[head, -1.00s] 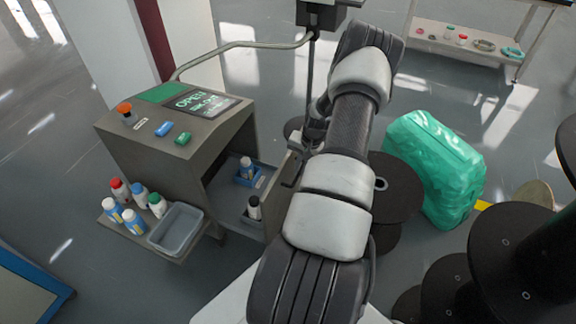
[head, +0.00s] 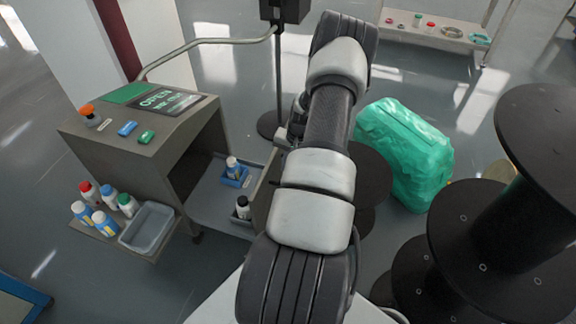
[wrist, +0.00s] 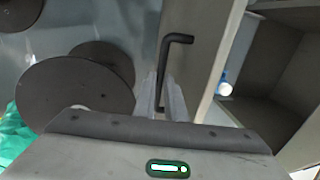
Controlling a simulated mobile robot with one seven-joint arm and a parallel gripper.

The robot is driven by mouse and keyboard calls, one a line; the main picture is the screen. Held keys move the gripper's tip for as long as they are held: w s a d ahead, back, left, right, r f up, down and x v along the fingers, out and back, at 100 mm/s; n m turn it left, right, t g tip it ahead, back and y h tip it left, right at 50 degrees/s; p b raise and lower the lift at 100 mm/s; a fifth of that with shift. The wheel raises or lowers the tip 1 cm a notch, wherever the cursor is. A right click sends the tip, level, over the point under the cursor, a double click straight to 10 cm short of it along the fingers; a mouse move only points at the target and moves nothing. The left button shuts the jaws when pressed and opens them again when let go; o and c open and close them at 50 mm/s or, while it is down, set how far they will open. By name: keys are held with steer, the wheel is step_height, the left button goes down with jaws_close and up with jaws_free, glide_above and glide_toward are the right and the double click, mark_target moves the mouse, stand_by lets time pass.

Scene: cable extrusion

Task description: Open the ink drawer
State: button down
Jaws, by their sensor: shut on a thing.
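The ink drawer (head: 208,205) is out of the grey cabinet (head: 150,165), with its inside open to view. A blue-labelled bottle in a blue holder (head: 234,171) and a dark bottle (head: 242,207) stand in it. In the wrist view, the dark bent handle (wrist: 165,62) is on the drawer's front panel (wrist: 207,50). My gripper (wrist: 161,98) has one finger on each side of the handle and is shut on it. In the head view my arm hides the gripper and the handle.
Several bottles (head: 108,197) and a grey bin (head: 148,228) sit on the cabinet's side shelf. Dark cable reels (head: 500,235) stand close on the right, with a green wrapped bundle (head: 405,155) behind my arm. A small table (head: 440,32) is at the back.

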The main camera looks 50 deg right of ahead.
steer(key=c, duration=1.8)
jaws_free()
steer(key=shift+r, duration=0.1)
steer(key=s+r+p, duration=0.1)
steer(key=r, duration=0.4)
steer(key=s+d+r+p, duration=0.1)
steer(key=r, duration=0.5)
steer(key=s+r+p, duration=0.1)
steer(key=r, duration=0.5)
steer(key=shift+d+p, duration=0.15)
steer(key=shift+p, duration=0.25)
